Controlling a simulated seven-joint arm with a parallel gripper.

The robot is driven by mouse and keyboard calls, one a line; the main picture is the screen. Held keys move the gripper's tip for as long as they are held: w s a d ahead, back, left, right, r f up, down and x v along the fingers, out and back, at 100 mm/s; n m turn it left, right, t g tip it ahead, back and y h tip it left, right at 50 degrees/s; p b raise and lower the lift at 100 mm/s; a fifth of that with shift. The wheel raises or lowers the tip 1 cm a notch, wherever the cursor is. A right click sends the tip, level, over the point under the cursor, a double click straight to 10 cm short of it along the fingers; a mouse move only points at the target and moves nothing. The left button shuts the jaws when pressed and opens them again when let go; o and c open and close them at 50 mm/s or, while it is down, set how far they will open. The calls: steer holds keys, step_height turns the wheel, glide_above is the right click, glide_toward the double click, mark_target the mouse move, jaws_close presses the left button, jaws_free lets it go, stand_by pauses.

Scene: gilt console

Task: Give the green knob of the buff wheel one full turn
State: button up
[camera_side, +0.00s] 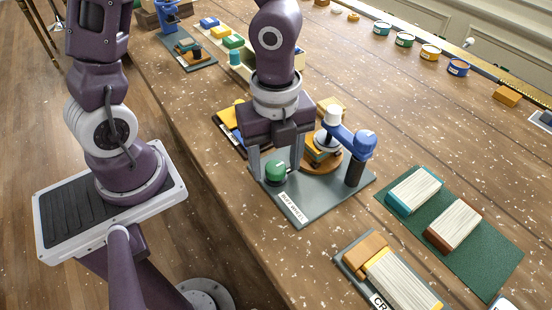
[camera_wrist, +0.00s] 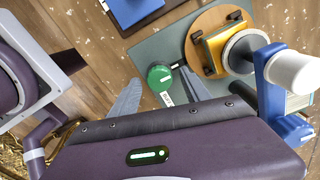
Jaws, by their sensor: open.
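The green knob (camera_side: 275,172) stands at the front left of a grey base plate (camera_side: 308,212) with a white label. My gripper (camera_side: 276,174) is open, pointing down over the plate, with one finger on each side of the knob and gaps showing. The wrist view also shows the green knob (camera_wrist: 160,77), with a white mark on it, between and slightly beyond my gripper's fingertips (camera_wrist: 160,80). On the same plate is a round orange-brown disc (camera_side: 322,166) carrying a yellow block under a blue arm (camera_side: 350,140) with a white cylinder. The knob's underside is hidden.
A green mat (camera_side: 480,260) with two books lies to the right. Another book (camera_side: 400,280) in a holder lies in front. Several paint tins (camera_side: 405,39) stand along the back. Coloured blocks (camera_side: 233,42) sit behind my arm.

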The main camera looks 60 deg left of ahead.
mark_target(273, 165)
step_height(273, 165, up, 7)
steer(key=shift+r, duration=0.1)
stand_by(0.3)
steer(key=shift+s+a+r+n, duration=0.1)
steer(key=shift+a+n, duration=0.25)
steer(key=shift+n, duration=0.05)
steer(key=s+a+r+n+t, duration=0.2)
steer(key=s+a+r+n, duration=0.2)
steer(key=n, duration=0.6)
steer(key=s+a+r+n+t, duration=0.3)
steer(key=r+n, duration=0.1)
steer(key=n, duration=0.6)
steer(key=shift+s+a+t, duration=0.3)
steer(key=shift+s+a, duration=0.05)
